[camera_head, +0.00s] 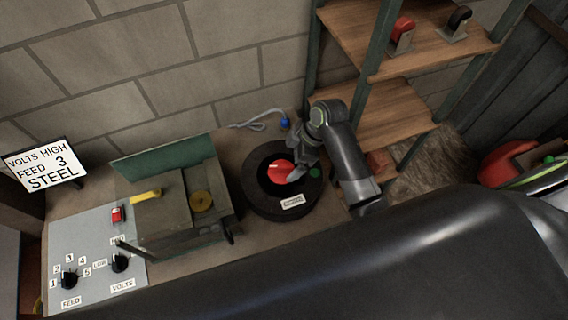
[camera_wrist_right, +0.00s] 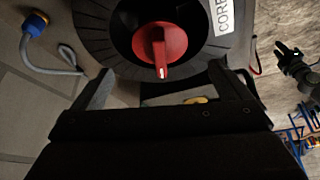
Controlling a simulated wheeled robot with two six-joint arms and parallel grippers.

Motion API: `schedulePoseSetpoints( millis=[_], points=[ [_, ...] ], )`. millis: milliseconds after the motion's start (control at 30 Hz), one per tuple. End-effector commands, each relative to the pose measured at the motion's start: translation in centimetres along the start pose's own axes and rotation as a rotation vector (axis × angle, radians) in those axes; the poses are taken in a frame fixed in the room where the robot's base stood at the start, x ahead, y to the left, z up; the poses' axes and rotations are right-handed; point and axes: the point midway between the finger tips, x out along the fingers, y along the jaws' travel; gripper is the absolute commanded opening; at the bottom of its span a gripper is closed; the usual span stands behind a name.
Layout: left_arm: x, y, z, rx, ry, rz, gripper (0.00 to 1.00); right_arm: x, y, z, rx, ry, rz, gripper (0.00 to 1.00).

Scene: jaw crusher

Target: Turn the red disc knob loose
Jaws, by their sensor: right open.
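The red disc knob (camera_head: 281,172) sits in the middle of a round black housing (camera_head: 252,196) on the bench. In the right wrist view the knob (camera_wrist_right: 160,48) is a red disc with a raised grip bar and a pale line on it. My right gripper (camera_head: 298,168) is beside the knob on its right in the head view. In the right wrist view its two fingers (camera_wrist_right: 165,88) are apart with nothing between them, and the knob shows just beyond the tips. My left gripper is not in view.
A green-lidded machine (camera_head: 165,165) stands left of the housing. Further left are a control panel (camera_head: 95,240) with dials and a sign (camera_head: 45,165). A shelf (camera_head: 405,110) stands behind my right arm. A blue plug (camera_head: 284,123) on a grey cable lies behind the housing.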

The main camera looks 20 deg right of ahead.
Motion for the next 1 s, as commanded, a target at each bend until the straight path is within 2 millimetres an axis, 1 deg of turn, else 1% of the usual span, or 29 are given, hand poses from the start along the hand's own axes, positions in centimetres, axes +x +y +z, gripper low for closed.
schedulePoseSetpoints(
  millis=[33,200,400,600,867,967,1000],
  points=[
    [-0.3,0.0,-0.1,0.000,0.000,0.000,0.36,0.9,-0.2,-0.1,0.002,-0.001,-0.006,0.96],
    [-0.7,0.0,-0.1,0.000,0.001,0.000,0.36,3.7,-0.1,0.0,0.002,-0.001,-0.005,0.96],
    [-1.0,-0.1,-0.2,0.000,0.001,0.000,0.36,5.7,0.0,0.0,0.001,0.000,-0.002,0.96],
    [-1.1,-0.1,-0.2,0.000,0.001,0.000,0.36,6.5,0.0,0.0,0.000,-0.001,0.000,0.96],
    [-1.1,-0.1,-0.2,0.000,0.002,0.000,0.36,6.6,0.0,0.0,0.000,-0.001,0.001,0.96],
    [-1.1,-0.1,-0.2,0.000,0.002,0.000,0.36,6.6,0.0,0.0,0.000,-0.001,0.001,0.84],
    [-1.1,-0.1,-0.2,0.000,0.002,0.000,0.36,6.6,0.0,0.0,0.000,-0.001,0.000,0.79]
  ],
)
